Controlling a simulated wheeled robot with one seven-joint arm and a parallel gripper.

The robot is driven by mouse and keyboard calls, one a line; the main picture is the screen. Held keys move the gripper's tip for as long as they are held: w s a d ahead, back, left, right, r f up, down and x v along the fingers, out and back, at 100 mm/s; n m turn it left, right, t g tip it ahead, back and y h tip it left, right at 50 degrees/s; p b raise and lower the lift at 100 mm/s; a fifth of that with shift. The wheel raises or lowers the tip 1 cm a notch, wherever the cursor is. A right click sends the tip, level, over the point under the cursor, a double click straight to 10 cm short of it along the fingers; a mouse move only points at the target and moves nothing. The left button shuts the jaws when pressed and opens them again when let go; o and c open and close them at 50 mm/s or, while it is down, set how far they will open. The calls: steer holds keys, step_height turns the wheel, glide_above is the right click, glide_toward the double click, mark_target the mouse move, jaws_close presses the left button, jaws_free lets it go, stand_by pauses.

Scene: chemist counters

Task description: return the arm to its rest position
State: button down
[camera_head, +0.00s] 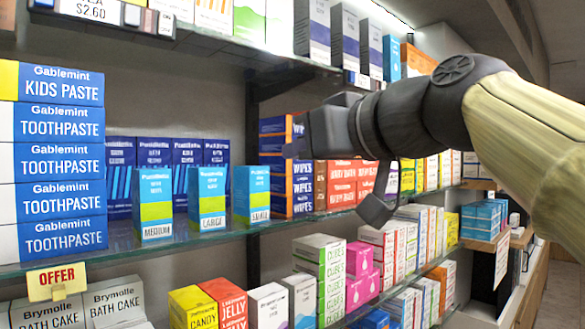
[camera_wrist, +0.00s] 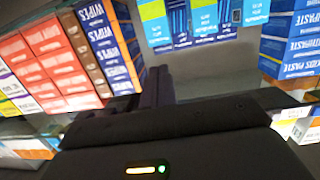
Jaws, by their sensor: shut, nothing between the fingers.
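My arm reaches in from the right of the head view, in front of the shelves. My gripper (camera_head: 290,150) points left, just in front of the middle glass shelf (camera_head: 190,240), close to the blue and orange wipes boxes (camera_head: 272,205). Its fingers are shut with nothing between them. In the wrist view the dark shut fingers (camera_wrist: 157,85) stand upright in the middle, and the picture looks upside down. The wipes boxes (camera_wrist: 108,45) are at the left there. My fingertips are partly hard to make out against the dark shelf background.
Gablemint toothpaste boxes (camera_head: 62,160) are stacked at the left. Three small blue and green boxes (camera_head: 207,200) stand at the shelf's front edge. An upper shelf (camera_head: 230,45) with boxes runs above the gripper. A lower shelf holds several boxes (camera_head: 318,270). The aisle is at the right.

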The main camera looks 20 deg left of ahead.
steer(key=shift+v, duration=0.85)
steer(key=shift+s, duration=0.1)
steer(key=w+d+f+m+h, duration=0.2)
steer(key=w+f, duration=0.3)
steer(key=f, duration=0.3)
steer(key=w+d+f+m+h, duration=0.3)
steer(key=w+f, duration=0.2)
steer(key=f, duration=0.2)
steer(key=w+d+f+m+h, duration=0.1)
steer(key=d+f, duration=0.2)
steer(key=f, duration=0.3)
steer(key=w+d+f+m+g+h, duration=0.1)
steer(key=d+f+h, duration=0.1)
steer(key=f, duration=0.5)
steer(key=d+f+m+h, duration=0.1)
steer(key=d+f, duration=0.2)
steer(key=f, duration=0.3)
steer(key=s+d+f+m+g+h, duration=0.1)
steer(key=s+d+f, duration=0.3)
steer(key=f, duration=0.5)
steer(key=s+d+f+m+g+h, duration=0.1)
steer(key=s+d+f, duration=0.3)
steer(key=f, duration=0.5)
steer(key=s+d+f+m+g+h, duration=0.1)
steer(key=s+d+f+g+h, duration=0.1)
steer(key=s+d+f, duration=0.3)
step_height(320, 180, down, 4)
steer(key=s+g, duration=0.1)
steer(key=s, duration=0.1)
steer(key=shift+s, duration=0.3)
